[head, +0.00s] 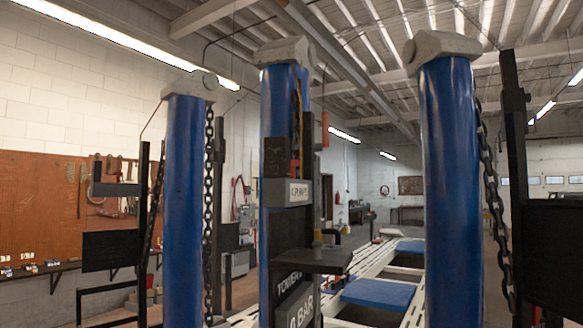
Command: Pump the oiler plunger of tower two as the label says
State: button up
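Three blue towers with grey caps show in the head view: a left tower (184,200), a middle tower (277,120) and a right tower (450,190). The middle tower carries a grey box with a small white label (300,192); its text looks like a number and "PUMPS", too small to read surely. A dark plate lower down reads "TOWER" (290,284), its number unclear, and a sign below ends in "BAR" (301,312). A small yellow and black fitting (318,240), possibly the oiler, stands above a dark shelf (312,260). My gripper is not in view.
Chains (208,180) hang beside the towers. Dark posts and panels (112,250) stand at left, and another dark panel (555,245) at right. A white frame bench (400,300) with blue pads (378,294) extends behind the middle and right towers. A pegboard (60,205) covers the left wall.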

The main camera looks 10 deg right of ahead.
aim_at(294, 163)
jog(key=k+l+u, duration=0.25)
jog(key=l, duration=0.4)
jog(key=k+l+u, duration=0.25)
jog(key=k+l, duration=0.3)
